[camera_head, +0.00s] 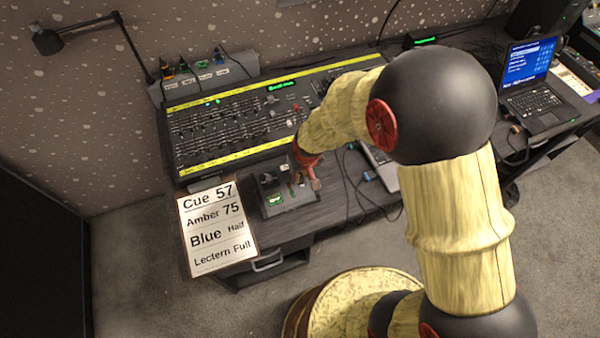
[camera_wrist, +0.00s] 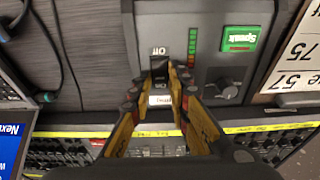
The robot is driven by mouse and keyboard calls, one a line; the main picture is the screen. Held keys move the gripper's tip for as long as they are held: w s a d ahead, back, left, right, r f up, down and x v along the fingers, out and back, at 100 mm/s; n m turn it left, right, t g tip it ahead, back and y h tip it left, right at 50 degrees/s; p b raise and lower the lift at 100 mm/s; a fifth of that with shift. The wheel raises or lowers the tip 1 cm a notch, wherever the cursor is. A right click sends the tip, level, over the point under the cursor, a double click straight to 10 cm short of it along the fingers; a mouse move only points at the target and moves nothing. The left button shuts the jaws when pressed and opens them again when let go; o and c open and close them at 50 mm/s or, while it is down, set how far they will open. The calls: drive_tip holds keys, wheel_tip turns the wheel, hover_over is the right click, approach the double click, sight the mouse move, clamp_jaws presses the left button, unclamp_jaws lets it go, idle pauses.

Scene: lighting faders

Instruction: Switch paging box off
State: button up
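The paging box (camera_head: 292,196) is a grey box at the front edge of the desk. In the wrist view it appears upside down (camera_wrist: 290,12), with a lit green Speak button (camera_wrist: 240,39) and a black knob (camera_wrist: 228,88). My gripper (camera_head: 314,182) is over the box's right side. In the wrist view my gripper (camera_wrist: 160,82) has its fingers apart, with the switch between or just beyond the tips. Contact and the switch's position cannot be told.
A lighting desk (camera_head: 240,157) with faders and yellow strips lies behind the box. A cue sheet (camera_head: 217,230) is left of it. A partly hidden laptop (camera_head: 380,165) is to the right, with cables between. Another laptop (camera_head: 535,100) stands farther right.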

drive_tip(key=o, duration=0.3)
drive_tip(key=v, duration=1.2)
idle(0.4)
drive_tip(key=s+d+r+m+t, duration=0.1)
drive_tip(key=s+d+r, duration=0.3)
drive_tip(key=r, duration=0.3)
drive_tip(key=s+d+r+m+t, duration=0.1)
drive_tip(key=s+d+r, duration=0.4)
drive_tip(key=s+r, duration=0.2)
drive_tip(key=s+d+r+m, duration=0.1)
drive_tip(key=s+d+r, duration=0.3)
drive_tip(key=s+r, duration=0.2)
drive_tip(key=shift+d+r+t+h, duration=0.2)
drive_tip(key=shift+r+t+h, duration=0.2)
drive_tip(key=shift+r, duration=0.05)
